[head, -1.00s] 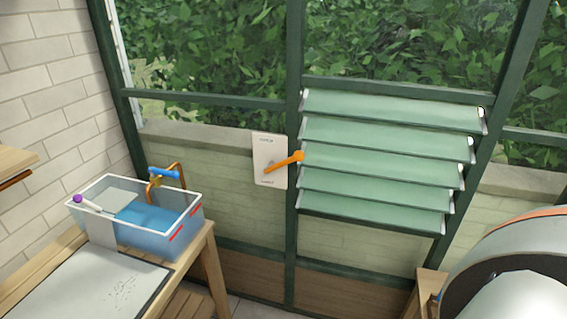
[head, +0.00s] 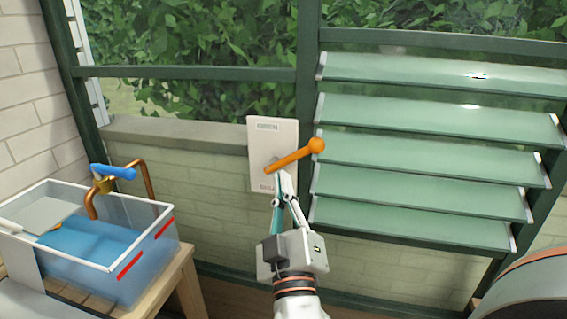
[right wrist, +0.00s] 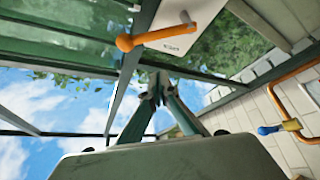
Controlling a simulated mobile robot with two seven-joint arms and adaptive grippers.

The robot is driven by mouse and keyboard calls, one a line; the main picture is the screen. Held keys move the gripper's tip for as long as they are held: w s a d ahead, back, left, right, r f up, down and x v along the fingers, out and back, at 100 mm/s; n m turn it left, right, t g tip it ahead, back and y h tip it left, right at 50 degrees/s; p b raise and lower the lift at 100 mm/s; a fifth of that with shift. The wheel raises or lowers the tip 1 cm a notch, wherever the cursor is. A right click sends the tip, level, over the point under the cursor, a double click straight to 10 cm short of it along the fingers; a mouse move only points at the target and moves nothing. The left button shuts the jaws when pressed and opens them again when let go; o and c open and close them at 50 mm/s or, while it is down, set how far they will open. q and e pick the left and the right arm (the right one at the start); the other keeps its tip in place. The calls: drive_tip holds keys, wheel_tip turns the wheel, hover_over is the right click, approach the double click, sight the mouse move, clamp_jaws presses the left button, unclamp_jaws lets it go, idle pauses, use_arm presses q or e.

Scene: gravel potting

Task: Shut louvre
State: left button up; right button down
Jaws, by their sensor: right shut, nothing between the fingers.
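The louvre (head: 425,172) has several green glass slats, tilted with gaps between them, in the dark green window frame. Left of it a white plate (head: 258,140) reads OPEN at the top; its lower word is partly covered. An orange lever with a ball end (head: 296,153) points right and slightly up from the plate. The lever also shows in the right wrist view (right wrist: 160,36). My right gripper (head: 282,178) is shut and empty, its tips just below the lever near the plate's lower part. Whether they touch the lever I cannot tell. My left gripper is out of view.
A clear tank of blue water (head: 100,243) stands on a wooden bench at lower left. A copper tap with a blue handle (head: 114,172) is behind it. A large rounded grey thing (head: 525,290) is at lower right.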

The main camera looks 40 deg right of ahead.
drive_tip(key=shift+s+d+r+m+h, duration=0.15)
drive_tip(key=shift+s+r+m+h, duration=0.2)
drive_tip(key=shift+r, duration=0.25)
wheel_tip(320, 180, up, 5)
drive_tip(key=p, duration=0.2)
hover_over(294, 156)
drive_tip(key=a, duration=0.3)
drive_tip(key=f, duration=0.1)
drive_tip(key=s+d+f, duration=0.1)
drive_tip(key=f, duration=0.2)
drive_tip(key=shift+s+d+b, duration=0.15)
drive_tip(key=shift+d+b, duration=0.1)
drive_tip(key=shift+b, duration=0.1)
drive_tip(key=shift+d+f, duration=0.1)
drive_tip(key=shift+f, duration=0.05)
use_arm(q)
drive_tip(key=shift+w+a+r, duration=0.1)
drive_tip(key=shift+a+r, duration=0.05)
use_arm(e)
drive_tip(key=shift+s, duration=0.1)
